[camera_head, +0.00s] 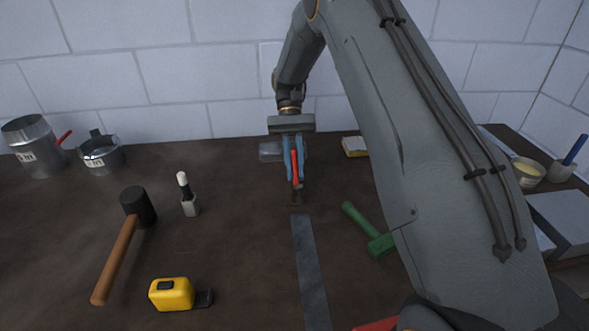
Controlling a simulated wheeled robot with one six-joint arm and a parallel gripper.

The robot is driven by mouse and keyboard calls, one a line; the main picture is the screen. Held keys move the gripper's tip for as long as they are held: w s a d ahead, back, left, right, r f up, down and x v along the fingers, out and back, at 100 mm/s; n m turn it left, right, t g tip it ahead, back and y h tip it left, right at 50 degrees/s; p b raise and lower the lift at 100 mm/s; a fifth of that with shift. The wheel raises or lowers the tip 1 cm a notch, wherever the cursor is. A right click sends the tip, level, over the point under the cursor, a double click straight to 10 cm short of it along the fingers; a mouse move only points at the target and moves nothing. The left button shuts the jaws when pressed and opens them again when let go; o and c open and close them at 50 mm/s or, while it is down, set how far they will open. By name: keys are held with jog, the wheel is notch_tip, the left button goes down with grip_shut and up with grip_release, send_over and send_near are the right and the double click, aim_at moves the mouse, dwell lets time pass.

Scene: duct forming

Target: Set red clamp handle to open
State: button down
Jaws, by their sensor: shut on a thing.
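The red clamp handle (295,167) stands close to upright in front of a blue clamp body (303,151) near the back middle of the table. My gripper (292,135) is directly above and around the top of the clamp, shut on the red clamp handle. The fingertips are small and partly hidden by the clamp, so the exact contact is hard to see.
A metal strip (310,270) lies in front of the clamp. A black-headed mallet (126,240), a brush (187,196) and a yellow tape measure (172,294) lie left. A green hammer (368,229) lies right, beside my arm. Metal cans (35,147) stand back left.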

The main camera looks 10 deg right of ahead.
jog(key=shift+w+f+g+b, duration=0.25)
jog(key=shift+g+b, duration=0.25)
jog(key=c, duration=1.7)
grip_release()
jog(key=b+v, duration=0.3)
jog(key=v, duration=0.5)
jog(key=shift+f, duration=0.1)
